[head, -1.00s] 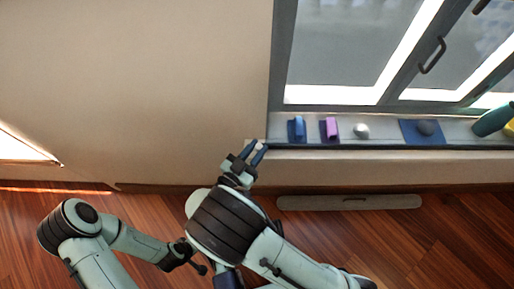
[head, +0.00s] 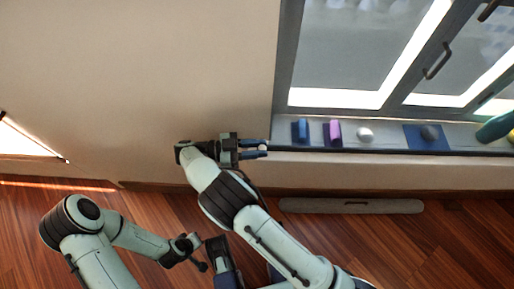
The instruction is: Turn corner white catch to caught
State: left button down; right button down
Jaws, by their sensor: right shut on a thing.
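The white catch (head: 264,148) is a small pale piece at the left end of the window sill, by the corner of the window frame. It is mostly hidden between the fingers of my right gripper (head: 260,149), which points right and is shut on it. Whether the catch is in its caught position cannot be made out. My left gripper (head: 197,254) hangs low over the wooden floor, well away from the sill; its jaw opening is not clear.
On the sill (head: 382,134) stand a blue block (head: 301,131), a purple block (head: 335,132), a pale rounded object (head: 365,134) and a dark round object on a blue mat (head: 411,132). A green object (head: 495,128) lies at the far right. The window has a dark handle (head: 437,60).

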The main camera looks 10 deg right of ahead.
jog(key=shift+m+g, duration=0.5)
jog(key=shift+g, duration=0.2)
jog(key=shift+g+y, duration=0.3)
jog(key=c, duration=1)
grip_release()
jog(key=shift+o, duration=0.2)
jog(key=shift+w, duration=0.1)
